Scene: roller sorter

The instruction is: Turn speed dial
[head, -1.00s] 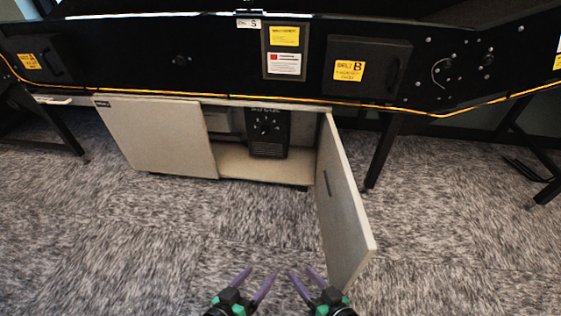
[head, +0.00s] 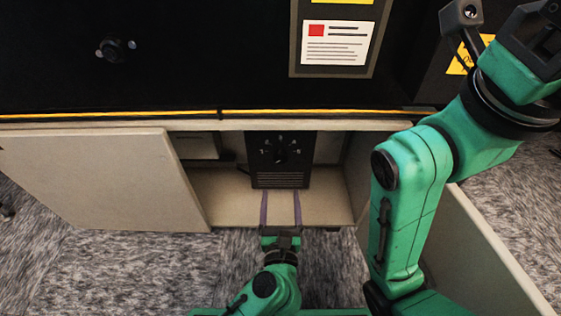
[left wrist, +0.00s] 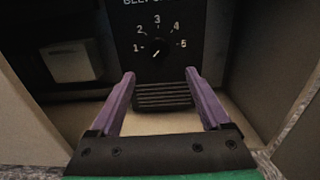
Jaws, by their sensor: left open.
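The speed dial (head: 281,157) is a round black knob on a black control box (head: 263,172) inside the open cabinet. In the left wrist view the dial (left wrist: 157,49) has numbers 1 to 5 around it, and its pale mark seems to point to the lower left, below 1. My left gripper (head: 281,194) is open and empty, with its purple fingers pointing at the box from below the dial. It also shows in the left wrist view (left wrist: 159,73), its fingertips either side of the box's vent and apart from the knob. My right gripper's fingers are not visible.
The right door (head: 480,250) stands open behind my right arm. The black machine front (head: 200,60) overhangs the cabinet, with a yellow cable (head: 130,115) along its lower edge. A pale box (left wrist: 75,62) sits left of the control box.

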